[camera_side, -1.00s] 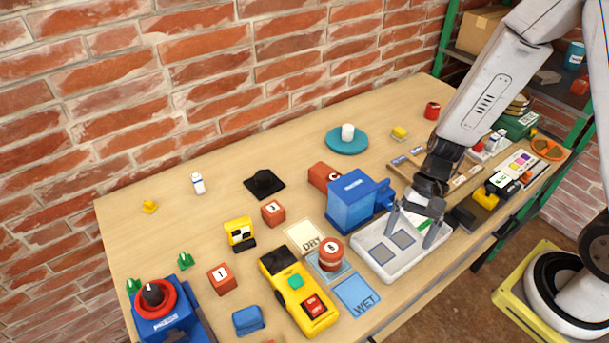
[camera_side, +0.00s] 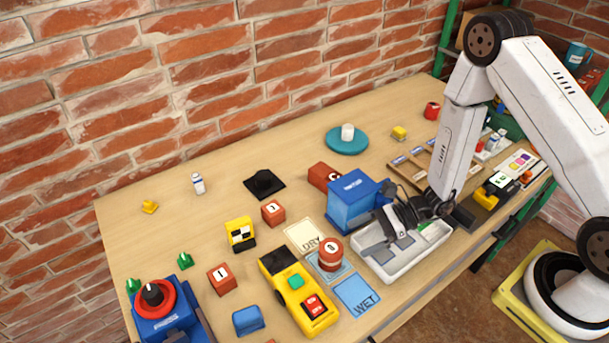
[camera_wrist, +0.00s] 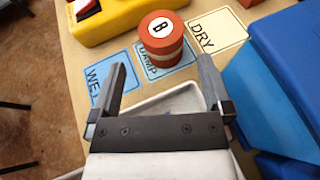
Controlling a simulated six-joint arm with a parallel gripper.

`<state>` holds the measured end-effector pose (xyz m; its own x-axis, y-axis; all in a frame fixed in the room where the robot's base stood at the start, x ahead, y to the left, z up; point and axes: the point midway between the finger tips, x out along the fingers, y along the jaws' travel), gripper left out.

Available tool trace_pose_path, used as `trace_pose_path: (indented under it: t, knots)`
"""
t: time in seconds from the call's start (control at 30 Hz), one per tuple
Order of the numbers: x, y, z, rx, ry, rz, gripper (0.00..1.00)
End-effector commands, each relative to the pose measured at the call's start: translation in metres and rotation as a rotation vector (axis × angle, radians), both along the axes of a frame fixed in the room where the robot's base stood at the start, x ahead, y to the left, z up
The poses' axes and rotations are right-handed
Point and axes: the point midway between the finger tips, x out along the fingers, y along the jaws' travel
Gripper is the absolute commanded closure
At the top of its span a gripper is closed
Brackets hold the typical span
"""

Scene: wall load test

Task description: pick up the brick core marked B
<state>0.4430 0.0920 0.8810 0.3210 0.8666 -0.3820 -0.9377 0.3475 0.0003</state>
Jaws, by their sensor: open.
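The brick core marked B (camera_wrist: 161,37) is a short red cylinder with a pale band and a white disc on top. It stands upright on the blue DAMP card; the side view shows it too (camera_side: 330,252). In the wrist view my gripper (camera_wrist: 166,72) is open and empty, its two fingers pointing toward the core, which lies beyond and between the tips. In the side view my gripper (camera_side: 388,226) is tilted over toward the left above the white tray (camera_side: 385,272), to the right of the core. The fingers are apart from the core.
A blue machine (camera_side: 352,203) stands close beside my gripper. A yellow device (camera_side: 296,290) with green and red buttons lies left of the core. The WET card (camera_side: 357,295) and DRY card (camera_side: 304,236) flank the DAMP card. The table's front edge is near the tray.

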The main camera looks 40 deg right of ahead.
Motion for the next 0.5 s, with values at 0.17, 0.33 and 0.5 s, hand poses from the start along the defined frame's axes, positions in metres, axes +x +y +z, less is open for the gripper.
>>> trace_pose_path:
  t: [0.17,0.33,0.5]
  knots:
    - [0.001,0.002,-0.001,0.000,-0.001,0.001,0.00]
    - [0.004,0.011,-0.004,0.000,0.000,0.003,0.00]
    - [0.007,0.021,-0.009,0.000,0.000,0.004,0.00]
